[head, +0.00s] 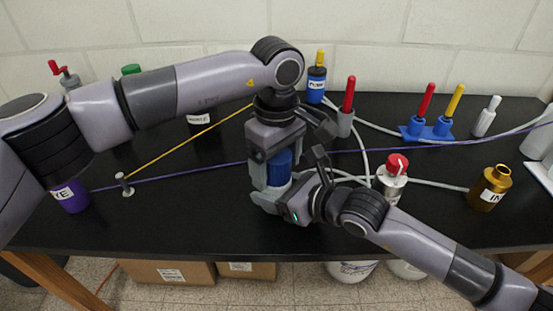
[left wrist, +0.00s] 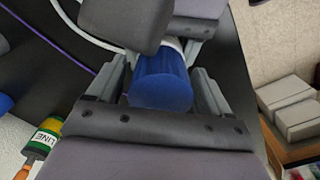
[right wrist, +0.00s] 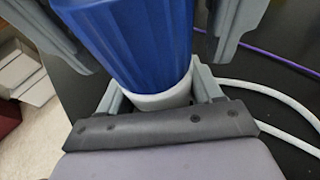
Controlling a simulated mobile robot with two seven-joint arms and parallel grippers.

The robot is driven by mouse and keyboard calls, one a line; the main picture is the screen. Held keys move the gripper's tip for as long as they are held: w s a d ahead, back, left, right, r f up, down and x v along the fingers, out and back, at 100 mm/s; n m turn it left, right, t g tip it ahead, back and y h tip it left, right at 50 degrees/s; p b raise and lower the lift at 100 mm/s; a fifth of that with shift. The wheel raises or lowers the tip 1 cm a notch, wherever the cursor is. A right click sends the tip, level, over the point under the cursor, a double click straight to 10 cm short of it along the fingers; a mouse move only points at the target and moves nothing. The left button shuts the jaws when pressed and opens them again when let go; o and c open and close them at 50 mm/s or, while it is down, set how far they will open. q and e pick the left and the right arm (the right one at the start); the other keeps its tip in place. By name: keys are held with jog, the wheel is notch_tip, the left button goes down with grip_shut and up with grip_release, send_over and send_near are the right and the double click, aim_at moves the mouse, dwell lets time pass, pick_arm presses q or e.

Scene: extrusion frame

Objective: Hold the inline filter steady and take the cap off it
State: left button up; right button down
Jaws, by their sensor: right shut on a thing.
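The inline filter has a ribbed blue cap (head: 279,168) on a pale body (right wrist: 165,97); it stands near the middle of the bench. My right gripper (head: 268,198) is shut on the pale body just below the cap. My left gripper (head: 272,178) points down from above, with its fingers on either side of the blue cap (left wrist: 162,82). The left fingers look open, with a slim gap beside the cap in the right wrist view. The cap still sits on the body. The lower body is hidden in the head view.
A purple cord (head: 215,168) crosses behind the filter, and pale tubing (head: 435,184) runs to the right. A red-knobbed valve (head: 391,178) and a gold bottle (head: 490,188) stand to the right. A thin post (head: 125,185) stands left. The front left bench is clear.

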pick_arm(q)
jog(key=c, duration=1)
jog(key=shift+o, duration=0.2)
jog(key=n, duration=1)
jog(key=o, duration=1)
jog(key=shift+o, duration=0.8)
jog(key=shift+s, duration=0.1)
jog(key=shift+d, duration=0.1)
jog(key=shift+r, duration=0.1)
